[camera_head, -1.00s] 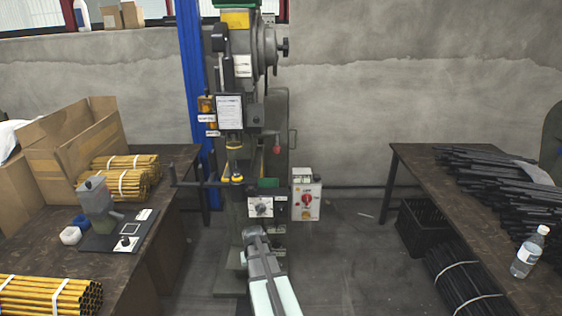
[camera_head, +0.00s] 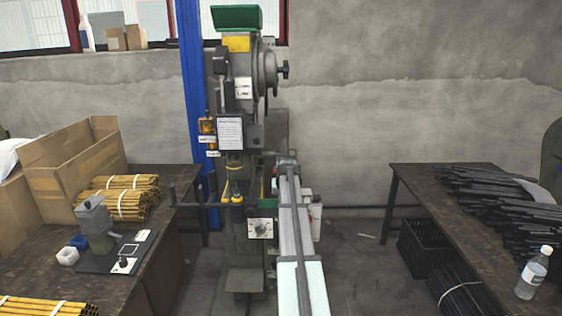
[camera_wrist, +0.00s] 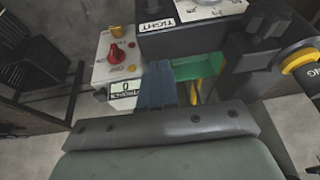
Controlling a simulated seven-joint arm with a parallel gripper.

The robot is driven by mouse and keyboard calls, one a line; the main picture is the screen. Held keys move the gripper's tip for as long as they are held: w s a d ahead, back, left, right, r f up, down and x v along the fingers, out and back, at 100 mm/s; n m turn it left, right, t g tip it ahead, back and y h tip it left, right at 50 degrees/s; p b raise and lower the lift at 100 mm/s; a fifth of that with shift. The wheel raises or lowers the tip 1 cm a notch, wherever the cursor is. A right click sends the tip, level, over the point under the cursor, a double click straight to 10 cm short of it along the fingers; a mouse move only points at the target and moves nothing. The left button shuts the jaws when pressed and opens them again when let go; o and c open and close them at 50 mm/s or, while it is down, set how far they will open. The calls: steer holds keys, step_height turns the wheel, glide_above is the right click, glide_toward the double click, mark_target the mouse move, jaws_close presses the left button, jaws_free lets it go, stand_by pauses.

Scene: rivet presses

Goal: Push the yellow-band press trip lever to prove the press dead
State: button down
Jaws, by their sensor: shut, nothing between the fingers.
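The yellow-band press (camera_head: 238,44) stands upright in the middle of the head view, with its yellow band under a green top. My gripper (camera_head: 287,157) is raised in front of the press's right side, fingers shut and empty. My arm covers part of the press there, so a red-knobbed lever seen earlier is hidden, and I cannot tell whether I touch it. In the wrist view my dark fingers (camera_wrist: 160,84) lie beside a green part (camera_wrist: 198,67) of the press. A black bar (camera_head: 190,204) sticks out left from the press.
A grey switch box (camera_head: 316,212) with a red knob (camera_wrist: 117,54) is close to my arm, partly covered. The left bench (camera_head: 160,180) holds yellow tubes and a small device. The right bench (camera_head: 420,185) holds dark rods and a bottle (camera_head: 533,275).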

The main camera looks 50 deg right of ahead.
steer(key=w+d+r, duration=0.2)
steer(key=d+r, duration=0.1)
steer(key=r, duration=0.5)
steer(key=w+d+r+y, duration=0.1)
steer(key=d+r, duration=0.2)
steer(key=r, duration=0.6)
steer(key=w+d+r+y, duration=0.1)
steer(key=w+d+r, duration=0.1)
steer(key=r, duration=0.6)
steer(key=shift+w+d+r+g, duration=0.3)
steer(key=shift+d+g, duration=0.1)
steer(key=shift+d, duration=0.35)
steer(key=shift+a+x, duration=0.45)
steer(key=shift+x, duration=1.75)
steer(key=shift+a+x, duration=0.45)
steer(key=shift+x, duration=1.8)
steer(key=shift+a+x, duration=0.5)
steer(key=shift+x, duration=1.7)
steer(key=shift+s, duration=0.15)
